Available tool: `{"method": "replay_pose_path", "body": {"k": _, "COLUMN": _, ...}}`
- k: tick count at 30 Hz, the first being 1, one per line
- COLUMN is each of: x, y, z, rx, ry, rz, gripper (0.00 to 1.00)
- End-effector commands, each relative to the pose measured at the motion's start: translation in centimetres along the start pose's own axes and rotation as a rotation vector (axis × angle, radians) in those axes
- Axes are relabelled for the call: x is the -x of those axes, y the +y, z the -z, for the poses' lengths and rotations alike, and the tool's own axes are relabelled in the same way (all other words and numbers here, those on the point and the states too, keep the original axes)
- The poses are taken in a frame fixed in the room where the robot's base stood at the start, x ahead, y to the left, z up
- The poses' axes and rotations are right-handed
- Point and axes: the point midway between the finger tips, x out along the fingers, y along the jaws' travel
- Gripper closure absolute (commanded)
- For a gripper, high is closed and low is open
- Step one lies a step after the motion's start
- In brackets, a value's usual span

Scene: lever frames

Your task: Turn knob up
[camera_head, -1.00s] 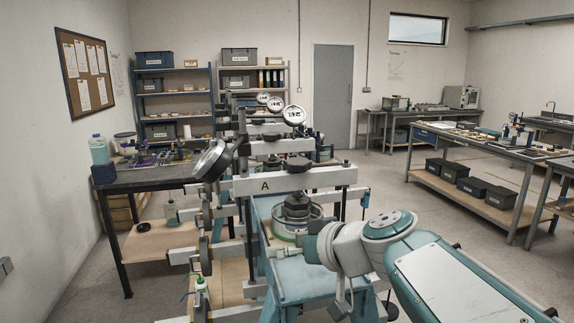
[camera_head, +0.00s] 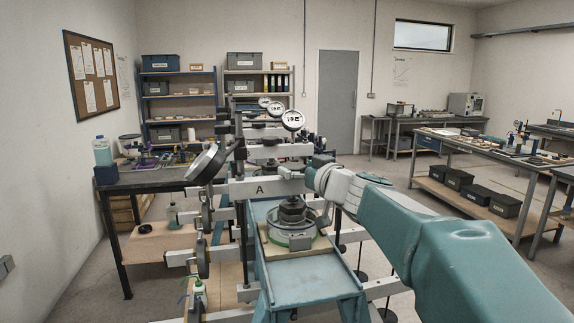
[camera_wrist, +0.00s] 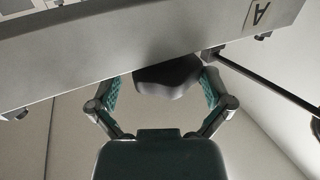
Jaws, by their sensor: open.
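The dark, rounded knob (camera_wrist: 168,78) sits at the edge of the grey beam marked A (camera_wrist: 150,35) in the wrist view, which shows the label upside down. My gripper (camera_wrist: 161,88) is open, with one green-padded finger on each side of the knob. Gaps show between the pads and the knob; I cannot tell whether either touches.
A dark stacked weight in a round dish (camera_head: 292,238) stands below the beam on the blue frame. More frames with dials (camera_head: 292,120) stand behind.

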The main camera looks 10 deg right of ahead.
Motion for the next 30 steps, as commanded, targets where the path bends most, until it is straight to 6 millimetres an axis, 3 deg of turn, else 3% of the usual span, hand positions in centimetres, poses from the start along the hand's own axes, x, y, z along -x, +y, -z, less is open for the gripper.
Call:
{"method": "replay_pose_path", "body": {"k": 6, "x": -2.6, "y": -0.1, "z": 0.0, "rx": 0.0, "ry": 0.0, "rz": 0.002, "gripper": 0.0}}
{"method": "replay_pose_path", "body": {"k": 16, "x": -2.9, "y": -0.1, "z": 0.0, "rx": 0.0, "ry": 0.0, "rz": 0.001, "gripper": 0.0}}
{"method": "replay_pose_path", "body": {"k": 18, "x": -2.9, "y": -0.1, "z": 0.0, "rx": 0.0, "ry": 0.0, "rz": 0.001, "gripper": 0.31}}
{"method": "replay_pose_path", "body": {"k": 21, "x": -2.9, "y": -0.1, "z": 0.0, "rx": 0.0, "ry": 0.0, "rz": 0.001, "gripper": 0.69}}
{"method": "replay_pose_path", "body": {"k": 30, "x": -2.9, "y": -0.1, "z": 0.0, "rx": 0.0, "ry": 0.0, "rz": 0.003, "gripper": 0.69}}
